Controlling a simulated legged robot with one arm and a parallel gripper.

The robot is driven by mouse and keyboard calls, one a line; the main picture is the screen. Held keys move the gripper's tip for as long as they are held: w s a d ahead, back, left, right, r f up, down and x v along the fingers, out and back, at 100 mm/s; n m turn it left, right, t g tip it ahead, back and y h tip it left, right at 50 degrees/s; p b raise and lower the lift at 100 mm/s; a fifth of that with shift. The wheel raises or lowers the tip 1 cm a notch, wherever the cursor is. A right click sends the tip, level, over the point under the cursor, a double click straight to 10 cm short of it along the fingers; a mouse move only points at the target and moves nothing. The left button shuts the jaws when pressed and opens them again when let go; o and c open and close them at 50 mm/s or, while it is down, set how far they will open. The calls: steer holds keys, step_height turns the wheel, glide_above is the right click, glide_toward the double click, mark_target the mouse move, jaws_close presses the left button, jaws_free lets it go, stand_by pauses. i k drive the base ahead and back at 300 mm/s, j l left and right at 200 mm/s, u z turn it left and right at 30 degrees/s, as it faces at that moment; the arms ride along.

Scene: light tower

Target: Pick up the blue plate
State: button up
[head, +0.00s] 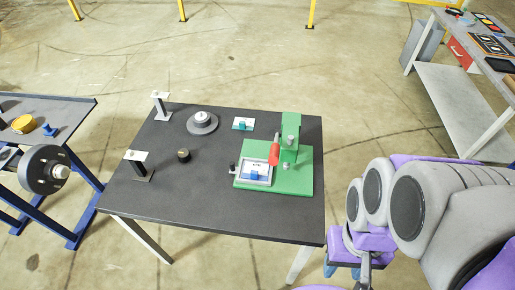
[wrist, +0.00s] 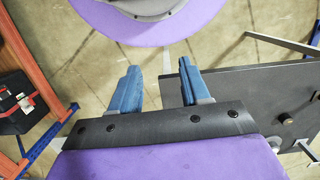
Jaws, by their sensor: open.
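A small blue piece (head: 257,177) lies in a pale frame on the green press fixture (head: 300,184), on the dark table. It is the likeliest blue plate, but it is too small to tell for sure. A small white piece with a teal part (head: 243,124) lies behind the fixture. My gripper shows in the wrist view (wrist: 157,72), its two blue fingers apart and nothing between them. It is off the table's edge, which shows to the right in that view. The blue piece is not visible in the wrist view.
The dark table (head: 200,215) also bears a round grey disc (head: 202,123), a black knob (head: 183,155) and two upright brackets. A blue-legged stand (head: 80,105) is at left, a grey bench (head: 455,100) at right. A dark case (wrist: 20,110) is at left in the wrist view.

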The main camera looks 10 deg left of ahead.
mark_target(252, 171)
steer(key=l+u, duration=0.2)
steer(key=u, duration=0.2)
steer(key=l+u, duration=0.2)
steer(key=u, duration=0.15)
steer(key=l+u, duration=0.25)
steer(key=u, duration=0.15)
steer(key=i, duration=0.05)
